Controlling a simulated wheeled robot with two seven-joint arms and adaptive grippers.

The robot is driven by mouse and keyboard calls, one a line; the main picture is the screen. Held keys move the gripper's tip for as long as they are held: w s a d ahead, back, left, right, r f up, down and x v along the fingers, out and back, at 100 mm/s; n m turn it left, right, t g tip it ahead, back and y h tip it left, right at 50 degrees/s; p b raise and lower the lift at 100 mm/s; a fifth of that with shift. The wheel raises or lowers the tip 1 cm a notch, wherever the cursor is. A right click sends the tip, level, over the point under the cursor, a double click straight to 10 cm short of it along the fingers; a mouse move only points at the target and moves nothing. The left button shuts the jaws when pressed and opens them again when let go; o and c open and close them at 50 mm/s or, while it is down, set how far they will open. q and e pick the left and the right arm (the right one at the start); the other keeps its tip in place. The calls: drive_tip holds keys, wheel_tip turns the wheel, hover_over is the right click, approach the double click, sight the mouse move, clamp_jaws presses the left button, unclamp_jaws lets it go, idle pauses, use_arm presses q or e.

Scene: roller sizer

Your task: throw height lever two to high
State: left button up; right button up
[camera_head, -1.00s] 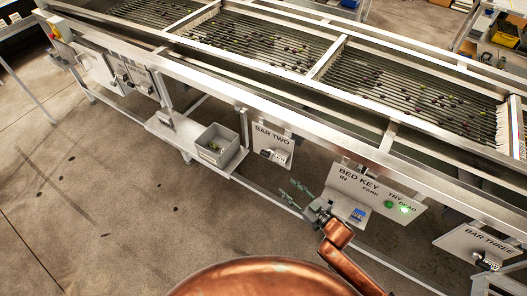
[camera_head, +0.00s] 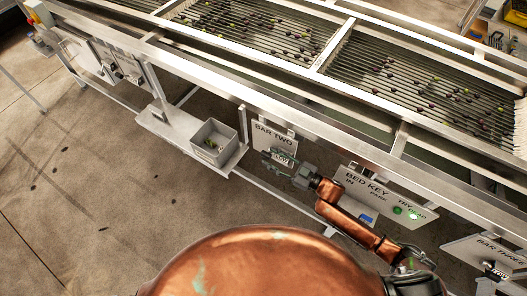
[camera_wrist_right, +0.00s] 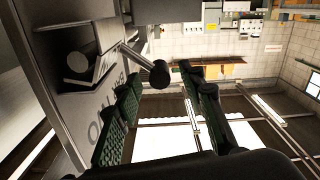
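The BAR TWO panel (camera_head: 274,136) is a pale plate hanging below the machine's front rail. Its lever is largely hidden by my right gripper in the head view. In the right wrist view, the lever (camera_wrist_right: 137,58) is a metal rod with a dark round knob (camera_wrist_right: 160,74), standing out from the panel (camera_wrist_right: 75,112). My right gripper (camera_head: 265,159) is in front of this panel, its green fingers apart. In the right wrist view the knob appears in the gap between the fingertips (camera_wrist_right: 160,82); I cannot tell if they touch it. My left gripper is not in view.
The BED KEY panel (camera_head: 352,190) with two green lights is right of the gripper, behind my right arm. The BAR THREE panel (camera_head: 470,250) is farther right. A grey bin (camera_head: 214,151) stands on a shelf to the left. Roller beds with fruit lie above.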

sight(267, 156)
drive_tip(key=x, duration=0.2)
drive_tip(key=shift+w+a+f, duration=0.1)
drive_tip(key=shift+w+a, duration=0.15)
drive_tip(key=shift+a, duration=0.05)
drive_tip(key=shift+w+a, duration=0.25)
drive_tip(key=shift+a, duration=0.05)
drive_tip(key=shift+w+a, duration=0.15)
drive_tip(key=shift+a, duration=0.05)
drive_tip(key=c, duration=0.7)
clamp_jaws()
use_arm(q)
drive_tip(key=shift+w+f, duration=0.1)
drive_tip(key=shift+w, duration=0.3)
